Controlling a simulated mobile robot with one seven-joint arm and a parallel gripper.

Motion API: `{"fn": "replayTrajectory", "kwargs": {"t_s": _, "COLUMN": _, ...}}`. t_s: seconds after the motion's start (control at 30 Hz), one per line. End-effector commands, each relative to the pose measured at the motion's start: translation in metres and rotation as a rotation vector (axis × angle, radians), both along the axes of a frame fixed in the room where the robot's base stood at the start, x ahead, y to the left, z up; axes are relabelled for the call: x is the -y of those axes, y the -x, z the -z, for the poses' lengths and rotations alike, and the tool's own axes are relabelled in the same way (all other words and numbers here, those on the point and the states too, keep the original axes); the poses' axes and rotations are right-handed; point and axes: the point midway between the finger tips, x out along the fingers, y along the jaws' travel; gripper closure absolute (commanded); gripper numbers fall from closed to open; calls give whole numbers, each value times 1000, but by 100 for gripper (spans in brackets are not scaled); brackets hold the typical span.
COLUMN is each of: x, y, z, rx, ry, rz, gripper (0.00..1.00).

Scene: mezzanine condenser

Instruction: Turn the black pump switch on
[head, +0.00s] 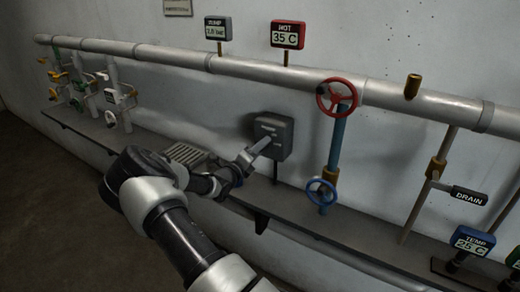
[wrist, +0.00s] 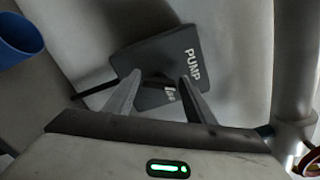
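The pump switch box (head: 278,128) is a dark grey box on the wall below the long pipe in the head view. In the wrist view the same pump box (wrist: 155,55) fills the middle, tilted, with white PUMP lettering and a small white mark on its face. My gripper (wrist: 160,80) is open, its two fingers apart over the box's face, with a dark part between them. In the head view my gripper (head: 264,144) is at the front of the box. I cannot tell whether the fingers touch the switch, or its position.
A red handwheel (head: 337,97) and a blue handwheel (head: 321,192) are on a blue pipe right of the box. A grey ribbed block (head: 186,155) is behind my arm on the ledge. The DRAIN handle (head: 468,196) is further right. A pipe (wrist: 294,60) runs along the wrist view's right side.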

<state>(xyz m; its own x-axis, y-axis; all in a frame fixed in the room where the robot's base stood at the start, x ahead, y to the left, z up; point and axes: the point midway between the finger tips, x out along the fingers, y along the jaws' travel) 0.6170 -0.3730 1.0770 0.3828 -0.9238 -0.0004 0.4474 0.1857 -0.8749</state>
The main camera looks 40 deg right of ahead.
Motion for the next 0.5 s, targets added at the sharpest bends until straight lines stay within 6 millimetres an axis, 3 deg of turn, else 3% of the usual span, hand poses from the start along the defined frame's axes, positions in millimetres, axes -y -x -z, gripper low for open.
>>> {"fn": "replayTrajectory", "kwargs": {"t_s": 0.33, "x": 0, "y": 0, "z": 0, "rx": 2, "ry": -1, "rz": 0, "gripper": 39}}
{"fn": "replayTrajectory", "kwargs": {"t_s": 0.5, "x": -13, "y": 4, "z": 0, "rx": 3, "ry": -2, "rz": -1, "gripper": 39}}
